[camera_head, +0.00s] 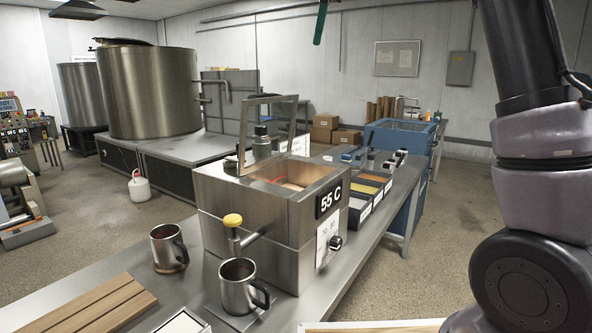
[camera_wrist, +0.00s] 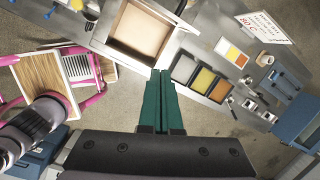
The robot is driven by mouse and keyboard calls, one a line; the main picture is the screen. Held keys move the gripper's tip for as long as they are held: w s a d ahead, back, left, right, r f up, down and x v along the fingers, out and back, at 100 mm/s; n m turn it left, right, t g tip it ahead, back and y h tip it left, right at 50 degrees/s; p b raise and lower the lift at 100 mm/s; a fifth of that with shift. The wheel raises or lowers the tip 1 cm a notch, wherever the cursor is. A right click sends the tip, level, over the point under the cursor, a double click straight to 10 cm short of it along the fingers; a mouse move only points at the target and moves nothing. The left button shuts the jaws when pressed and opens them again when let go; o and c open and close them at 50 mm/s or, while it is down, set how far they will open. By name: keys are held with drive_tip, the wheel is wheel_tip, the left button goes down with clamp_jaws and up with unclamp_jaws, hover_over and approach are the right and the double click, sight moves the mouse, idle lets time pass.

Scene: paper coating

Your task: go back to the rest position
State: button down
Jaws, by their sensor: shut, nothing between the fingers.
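My gripper (camera_wrist: 162,80) shows in the wrist view as two long green fingers pressed together, with nothing between them. They hang above the floor and the bench edge, near the steel coating box (camera_wrist: 142,28) and the colour trays (camera_wrist: 200,78). In the head view, the green end of my gripper (camera_head: 320,22) shows at the top middle, high above the bench. The rest of the gripper is out of that picture. My arm fills the right side of the head view.
The steel box (camera_head: 238,205) reads 55 C and has a raised lid frame. Two steel mugs (camera_head: 168,247) (camera_head: 238,287) stand in front, beside a yellow-knobbed valve (camera_head: 233,221). A wooden slatted board (camera_head: 92,304) lies front left. A blue cabinet (camera_head: 398,138) stands behind.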

drive_tip(key=s+d+f+n+t, duration=0.2)
drive_tip(key=s+d+f+n, duration=0.2)
drive_tip(key=s+d+n, duration=0.7)
drive_tip(key=s+d+f+n+t, duration=0.1)
drive_tip(key=s+d+f+n, duration=0.1)
drive_tip(key=s+d+f, duration=0.2)
drive_tip(key=s+d+f+n+t, duration=0.2)
drive_tip(key=s+d+f, duration=0.2)
drive_tip(key=s+f, duration=0.5)
drive_tip(key=s, duration=0.2)
drive_tip(key=shift+s+n+t, duration=0.3)
drive_tip(key=shift+s+n, duration=0.1)
